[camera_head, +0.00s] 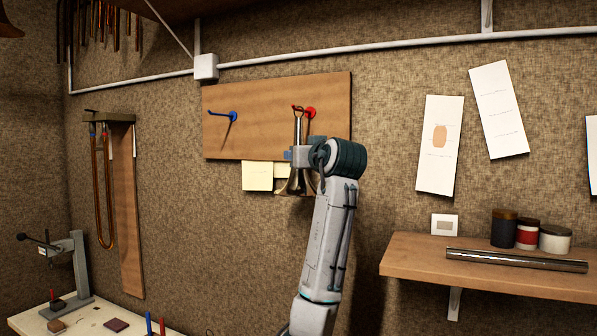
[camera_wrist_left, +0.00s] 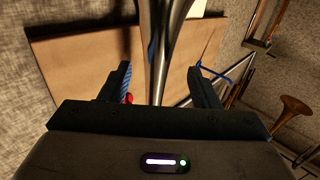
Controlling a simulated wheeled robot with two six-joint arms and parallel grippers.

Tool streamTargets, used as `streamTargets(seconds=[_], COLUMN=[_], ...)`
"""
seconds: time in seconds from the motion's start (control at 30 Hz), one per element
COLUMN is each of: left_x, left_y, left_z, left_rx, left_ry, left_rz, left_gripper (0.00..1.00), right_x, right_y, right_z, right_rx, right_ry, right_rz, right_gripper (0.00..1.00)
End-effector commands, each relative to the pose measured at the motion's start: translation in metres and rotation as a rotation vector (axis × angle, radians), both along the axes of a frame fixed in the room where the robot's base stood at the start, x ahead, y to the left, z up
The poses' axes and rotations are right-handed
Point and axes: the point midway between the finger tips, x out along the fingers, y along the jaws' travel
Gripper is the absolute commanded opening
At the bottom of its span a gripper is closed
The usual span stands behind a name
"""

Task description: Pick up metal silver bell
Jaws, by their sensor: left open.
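The silver bell (camera_head: 298,130) hangs upright against the wooden wall board, its narrow tube up at the red hook (camera_head: 311,113) and its flare (camera_head: 295,184) down. My left gripper (camera_head: 297,156) is at the lower part of the tube, just above the flare, and partly hides it. In the left wrist view, the bell's shiny tube (camera_wrist_left: 162,45) runs between the two fingers of my open left gripper (camera_wrist_left: 160,78), with a gap visible on both sides. The red hook also shows there (camera_wrist_left: 129,98), beside one finger. My right gripper is not in view.
The wooden board (camera_head: 260,95) also carries an empty blue hook (camera_head: 231,116). Yellowish notes (camera_head: 257,176) are stuck below it. A shelf (camera_head: 490,262) with jars and a metal tube (camera_head: 515,260) stands at right. A workbench (camera_head: 90,321) is at lower left.

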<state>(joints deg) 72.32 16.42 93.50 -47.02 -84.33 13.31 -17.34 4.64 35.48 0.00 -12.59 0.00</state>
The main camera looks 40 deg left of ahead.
Motion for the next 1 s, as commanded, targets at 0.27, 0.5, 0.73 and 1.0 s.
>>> streamTargets(seconds=[0.27,0.5,0.73,1.0], left_x=[0.017,0.024,0.024,0.024], left_y=[0.027,0.040,0.040,0.040], left_z=[0.004,-0.001,-0.002,-0.001], left_rx=[0.002,0.001,0.001,0.000], left_ry=[0.006,0.002,0.002,0.001], left_rz=[0.002,0.000,-0.001,-0.001], left_gripper=[0.56,0.56,0.48,0.00], right_x=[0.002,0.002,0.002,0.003], right_y=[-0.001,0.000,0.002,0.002], right_z=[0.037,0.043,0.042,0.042], right_rx=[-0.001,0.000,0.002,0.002], right_ry=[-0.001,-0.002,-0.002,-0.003], right_rz=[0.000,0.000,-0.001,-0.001], right_gripper=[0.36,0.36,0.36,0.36])
